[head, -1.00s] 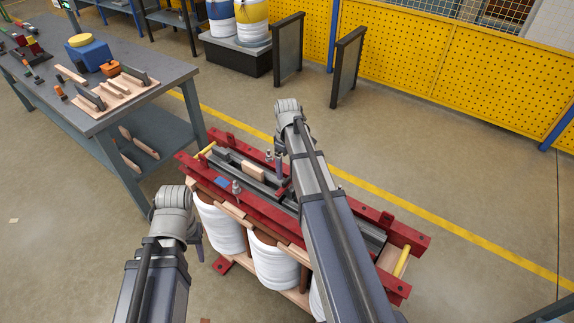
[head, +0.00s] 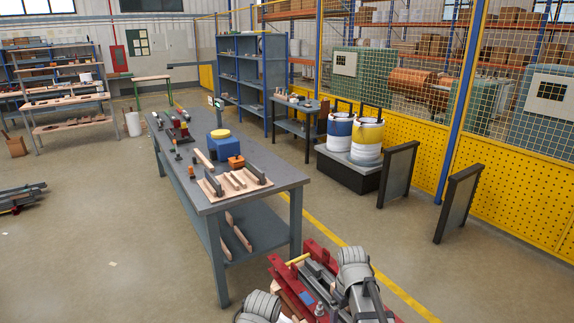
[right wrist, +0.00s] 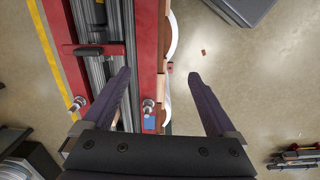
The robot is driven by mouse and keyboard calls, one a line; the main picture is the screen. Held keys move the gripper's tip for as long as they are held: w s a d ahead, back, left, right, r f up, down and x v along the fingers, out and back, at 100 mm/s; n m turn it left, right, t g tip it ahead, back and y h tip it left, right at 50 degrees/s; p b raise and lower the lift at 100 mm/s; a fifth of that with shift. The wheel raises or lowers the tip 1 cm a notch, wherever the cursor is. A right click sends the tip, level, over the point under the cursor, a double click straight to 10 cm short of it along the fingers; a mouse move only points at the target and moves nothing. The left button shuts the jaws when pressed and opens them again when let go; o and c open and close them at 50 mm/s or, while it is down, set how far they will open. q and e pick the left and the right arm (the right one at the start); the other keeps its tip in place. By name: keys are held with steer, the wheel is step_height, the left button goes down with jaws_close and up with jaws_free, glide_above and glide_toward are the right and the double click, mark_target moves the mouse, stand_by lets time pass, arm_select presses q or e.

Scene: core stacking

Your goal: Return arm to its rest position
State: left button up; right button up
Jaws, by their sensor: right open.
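In the right wrist view my right gripper (right wrist: 158,76) is open, with its two dark fingers wide apart and nothing between them. It is above one long side of the red clamp frame (right wrist: 149,45), and I cannot tell how high. The grey core (right wrist: 100,25) lies along the frame, to the left of the fingers. In the head view the red frame (head: 325,254) and part of the grey core show at the bottom, largely hidden by my arms. Only the rounded wrist of my left arm shows at the bottom edge; its gripper is out of sight.

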steer(key=s+a+m, duration=0.1)
steer(key=s+a, duration=1.1)
steer(key=s, duration=0.1)
steer(key=shift+s+a+m+h, duration=0.2)
steer(key=shift+m+h, duration=0.1)
steer(key=shift+h, duration=0.1)
